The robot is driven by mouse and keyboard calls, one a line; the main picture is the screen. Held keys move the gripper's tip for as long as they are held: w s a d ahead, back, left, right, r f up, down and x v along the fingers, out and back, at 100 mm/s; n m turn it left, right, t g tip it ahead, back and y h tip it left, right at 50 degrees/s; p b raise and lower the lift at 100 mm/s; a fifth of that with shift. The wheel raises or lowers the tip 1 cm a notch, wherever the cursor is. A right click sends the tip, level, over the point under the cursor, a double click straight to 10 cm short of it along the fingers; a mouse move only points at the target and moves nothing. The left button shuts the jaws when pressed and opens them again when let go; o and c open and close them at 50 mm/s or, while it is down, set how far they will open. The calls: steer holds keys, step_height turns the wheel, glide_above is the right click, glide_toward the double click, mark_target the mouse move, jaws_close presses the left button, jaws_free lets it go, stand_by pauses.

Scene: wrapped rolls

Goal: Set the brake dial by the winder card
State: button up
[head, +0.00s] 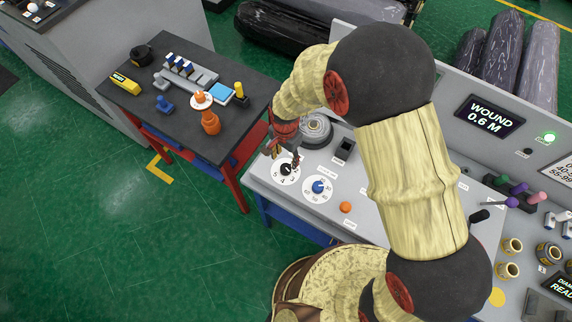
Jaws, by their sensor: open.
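A white dial with a black knob (286,170) and a white dial with a blue knob (318,188) sit on the grey control panel (265,182). Both have numbers around the rim. Their labels are too small to read, so I cannot tell which is the brake dial. My gripper (286,157) is open just above the black-knobbed dial, its fingertips close around the knob; I cannot tell if they touch it. A white card with number ranges (561,172) is cut off at the right edge; it may be the winder card. A display (490,115) reads "WOUND 0.6 M".
My arm covers the panel's middle. An orange button (345,207), a black switch (344,149) and a round grey part (316,130) are near the dials. Coloured levers (517,190) stand right. A dark table (130,97) with tools stands left. Wrapped rolls (503,45) lie behind.

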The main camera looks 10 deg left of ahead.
mark_target(286, 167)
steer(key=shift+f, duration=3.9)
steer(key=shift+c, duration=1.2)
steer(key=c, duration=0.9)
